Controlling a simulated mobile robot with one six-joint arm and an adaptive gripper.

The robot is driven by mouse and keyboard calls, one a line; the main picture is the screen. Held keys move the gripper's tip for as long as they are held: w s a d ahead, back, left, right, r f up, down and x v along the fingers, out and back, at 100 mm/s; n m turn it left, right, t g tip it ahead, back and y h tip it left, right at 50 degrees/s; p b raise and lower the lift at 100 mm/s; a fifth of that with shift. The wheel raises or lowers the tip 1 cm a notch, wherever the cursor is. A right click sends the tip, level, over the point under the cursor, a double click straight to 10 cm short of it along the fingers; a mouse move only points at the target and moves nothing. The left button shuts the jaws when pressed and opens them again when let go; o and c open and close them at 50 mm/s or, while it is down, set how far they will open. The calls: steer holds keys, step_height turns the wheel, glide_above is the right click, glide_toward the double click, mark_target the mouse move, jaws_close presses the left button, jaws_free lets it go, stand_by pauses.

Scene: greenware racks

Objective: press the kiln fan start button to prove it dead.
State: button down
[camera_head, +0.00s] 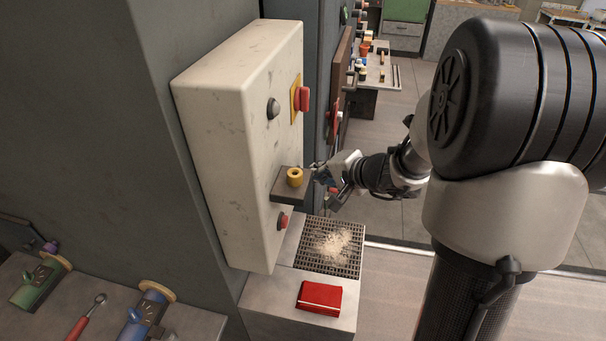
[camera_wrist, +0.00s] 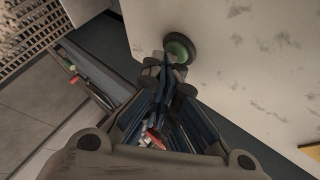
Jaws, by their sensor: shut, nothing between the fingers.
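A pale, scuffed control box (camera_head: 225,110) is fixed to a dark grey column. It carries a red mushroom button (camera_head: 303,99) on a yellow plate, a dark round knob (camera_head: 273,108) and a red button (camera_head: 283,221) low down. A green button (camera_wrist: 180,47) in a dark collar shows in the wrist view; I cannot make it out in the head view. My gripper (camera_head: 321,174) is shut and empty beside the box. In the wrist view its fingertips (camera_wrist: 165,72) overlap the green button's near edge. I cannot tell whether they touch it.
A dark ledge (camera_head: 283,192) with a yellow ring (camera_head: 295,176) juts from the box close to my gripper. Below are a grate (camera_head: 314,262) with pale crumbs and a red case (camera_head: 320,298). A bench (camera_head: 190,322) with tools is at lower left.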

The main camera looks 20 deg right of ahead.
steer(key=shift+s+d, duration=0.1)
steer(key=shift+d, duration=0.05)
steer(key=shift+s+d+b, duration=0.3)
steer(key=shift+s+d, duration=0.15)
steer(key=shift+d, duration=0.15)
steer(key=s+d, duration=0.1)
steer(key=d, duration=0.1)
steer(key=s+d, duration=0.1)
steer(key=d, duration=0.1)
steer(key=shift+s+b, duration=0.35)
steer(key=shift+s, duration=0.05)
stand_by(0.5)
